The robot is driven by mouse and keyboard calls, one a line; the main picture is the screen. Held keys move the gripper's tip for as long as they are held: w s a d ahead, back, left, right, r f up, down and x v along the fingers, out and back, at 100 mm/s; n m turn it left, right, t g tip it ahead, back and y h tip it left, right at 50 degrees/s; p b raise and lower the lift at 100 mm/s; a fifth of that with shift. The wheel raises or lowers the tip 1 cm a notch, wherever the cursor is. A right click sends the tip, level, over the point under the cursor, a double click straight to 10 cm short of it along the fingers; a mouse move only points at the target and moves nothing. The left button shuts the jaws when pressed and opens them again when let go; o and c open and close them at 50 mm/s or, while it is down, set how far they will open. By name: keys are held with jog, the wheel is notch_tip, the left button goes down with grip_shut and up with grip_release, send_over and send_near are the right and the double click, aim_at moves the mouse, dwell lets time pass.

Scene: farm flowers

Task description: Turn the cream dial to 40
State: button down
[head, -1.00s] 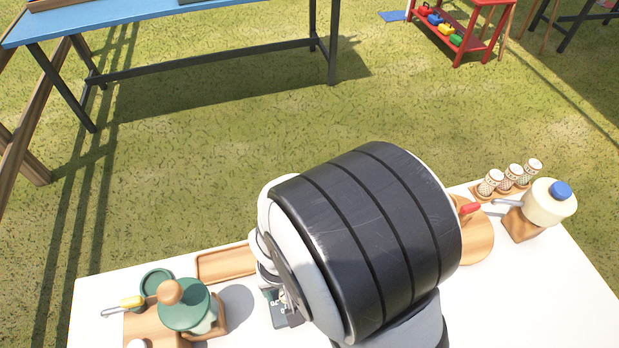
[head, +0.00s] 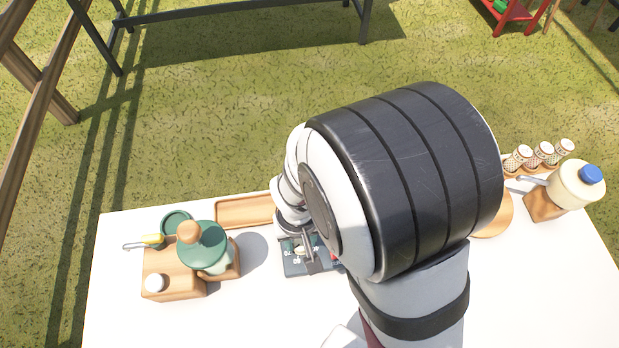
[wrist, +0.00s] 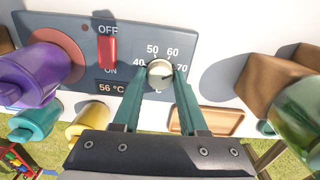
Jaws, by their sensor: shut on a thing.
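The cream dial (wrist: 159,70) is a round knob on a dark grey control panel (wrist: 205,42), seen in the wrist view. White marks 40, 50, 60 and 70 curve around it. A small display (wrist: 111,88) on the panel reads 56 °C. My gripper (wrist: 161,80) is shut on the dial, one teal finger on each side. I cannot tell which mark the dial points to. In the head view the panel (head: 293,268) lies on the white table, partly hidden by my arm.
A red switch (wrist: 107,50) between OFF and ON sits close to the left finger. A purple object (wrist: 48,72) stands left of it. A wooden block with a green-lidded jar (head: 203,246) stands left of the panel. A wooden tray (head: 243,211) lies behind it.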

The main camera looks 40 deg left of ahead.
aim_at(300, 244)
jog(key=n, duration=1.3)
jog(key=shift+n, duration=0.3)
jog(key=n, duration=1.2)
jog(key=shift+n, duration=0.4)
jog(key=shift+c, duration=2.2)
grip_release()
jog(key=shift+r, duration=0.1)
notch_tip(300, 244, up, 16)
